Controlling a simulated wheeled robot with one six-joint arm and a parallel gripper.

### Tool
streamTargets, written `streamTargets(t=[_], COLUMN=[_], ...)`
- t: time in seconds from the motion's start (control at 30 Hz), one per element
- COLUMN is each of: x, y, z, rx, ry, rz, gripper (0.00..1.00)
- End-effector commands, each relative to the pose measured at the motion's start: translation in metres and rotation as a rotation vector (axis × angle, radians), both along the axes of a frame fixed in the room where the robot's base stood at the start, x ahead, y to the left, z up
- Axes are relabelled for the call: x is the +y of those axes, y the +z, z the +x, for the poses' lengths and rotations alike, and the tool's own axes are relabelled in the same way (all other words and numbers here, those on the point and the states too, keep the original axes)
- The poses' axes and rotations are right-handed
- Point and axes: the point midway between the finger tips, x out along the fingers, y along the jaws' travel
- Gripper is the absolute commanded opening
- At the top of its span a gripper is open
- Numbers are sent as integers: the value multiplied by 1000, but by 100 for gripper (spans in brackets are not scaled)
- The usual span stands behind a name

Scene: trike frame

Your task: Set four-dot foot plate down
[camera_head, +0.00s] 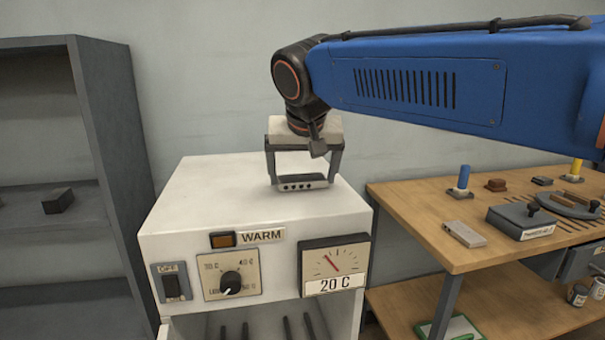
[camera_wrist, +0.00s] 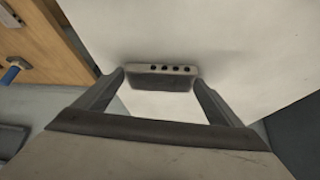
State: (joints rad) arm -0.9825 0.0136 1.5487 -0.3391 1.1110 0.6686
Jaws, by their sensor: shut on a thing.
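The four-dot foot plate (camera_head: 303,183) is a grey bar with a row of dark dots along its front edge. My gripper (camera_head: 304,178) is shut on it, one finger at each end. The plate is low over the white top of the warming cabinet (camera_head: 215,200); I cannot tell whether it touches. In the wrist view the plate (camera_wrist: 160,77) lies level between my fingertips (camera_wrist: 160,72), its dots facing up in the picture, against the white surface.
The cabinet front has an off switch (camera_head: 172,284), a knob (camera_head: 231,283) and a 20 C gauge (camera_head: 334,266). A grey shelf (camera_head: 95,110) stands left. A wooden workbench (camera_head: 420,205) with tools and blocks stands right. The cabinet top around the plate is clear.

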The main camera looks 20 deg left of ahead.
Motion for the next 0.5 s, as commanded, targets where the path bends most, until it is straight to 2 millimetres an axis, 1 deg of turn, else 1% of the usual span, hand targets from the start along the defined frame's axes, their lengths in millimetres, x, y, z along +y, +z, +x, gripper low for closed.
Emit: streamTargets(t=[0.33, 0.37, 0.4, 0.5], x=[0, 0, 0, 0], y=[-3, -3, -3, -3], z=[0, 0, 0, 0], rx=[-1, 0, -1, 0], ry=[1, 0, 0, 0], rz=[1, 0, 0, 0], gripper=[49, 92, 100, 100])
